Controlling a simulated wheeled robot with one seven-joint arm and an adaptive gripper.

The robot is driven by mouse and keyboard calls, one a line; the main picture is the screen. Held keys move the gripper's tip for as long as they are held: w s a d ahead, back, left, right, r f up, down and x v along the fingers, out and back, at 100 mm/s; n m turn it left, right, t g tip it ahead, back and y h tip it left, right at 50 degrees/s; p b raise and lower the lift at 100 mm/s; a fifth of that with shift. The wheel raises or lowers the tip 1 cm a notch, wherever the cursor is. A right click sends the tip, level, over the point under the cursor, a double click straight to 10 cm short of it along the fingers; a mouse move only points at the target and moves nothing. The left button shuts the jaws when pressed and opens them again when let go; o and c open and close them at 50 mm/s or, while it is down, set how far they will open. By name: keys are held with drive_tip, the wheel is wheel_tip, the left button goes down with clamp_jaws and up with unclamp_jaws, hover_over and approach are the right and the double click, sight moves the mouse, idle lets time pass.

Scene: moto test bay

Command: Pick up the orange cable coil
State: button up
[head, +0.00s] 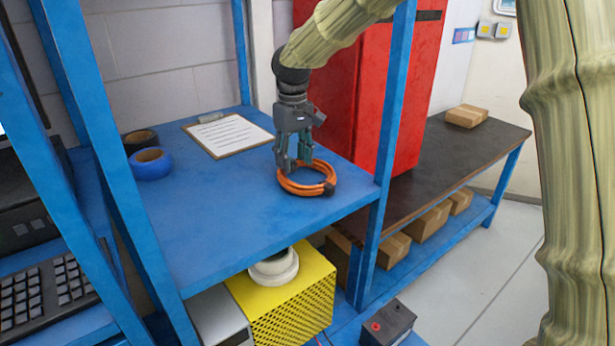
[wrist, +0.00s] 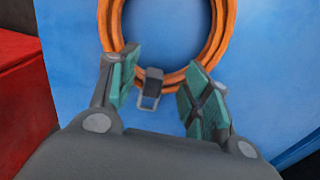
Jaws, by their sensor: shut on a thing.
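The orange cable coil (head: 300,190) lies on the blue shelf (head: 220,215), near its right front corner, in the head view. My gripper (head: 294,163) points down at it, with the fingers at the coil's rim. In the wrist view the coil (wrist: 229,30) shows as a ring at the top, and a dark clip with a metal loop (wrist: 150,88) sits between the fingers. My gripper (wrist: 160,84) is shut on the coil, with its green pads apart on either side of the near rim. The exact contact is hard to see. The coil appears to be at shelf level.
A clipboard (head: 228,138) lies behind the coil. A blue tape roll (head: 150,164) and a black one (head: 139,139) stand at the left. A blue post (head: 391,130) and red cabinet (head: 345,90) stand close on the right. The middle of the shelf is clear.

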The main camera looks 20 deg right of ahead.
drive_tip(key=shift+s+f, duration=0.25)
drive_tip(key=shift+f, duration=0.35)
drive_tip(key=shift+c, duration=0.5)
drive_tip(key=shift+f, duration=0.2)
drive_tip(key=shift+c, duration=0.2)
drive_tip(key=shift+w+r+b, duration=0.15)
drive_tip(key=shift+r+b, duration=0.3)
drive_tip(key=shift+b, duration=0.35)
clamp_jaws()
drive_tip(key=shift+w+d+r+b, duration=0.2)
drive_tip(key=shift+r+b, duration=0.1)
drive_tip(key=shift+s+a+r+b, duration=0.95)
drive_tip(key=shift+s+r+b, duration=0.1)
drive_tip(key=shift+s+b, duration=0.2)
drive_tip(key=s+a+b, duration=0.1)
drive_tip(key=s+a, duration=0.1)
drive_tip(key=s, duration=0.1)
drive_tip(key=s+a+r+b, duration=0.1)
drive_tip(key=s+a+b, duration=0.1)
drive_tip(key=s, duration=0.2)
drive_tip(key=s+a+b, duration=0.2)
drive_tip(key=s, duration=0.1)
drive_tip(key=shift+s+a+r, duration=0.35)
drive_tip(key=shift+s+a, duration=0.05)
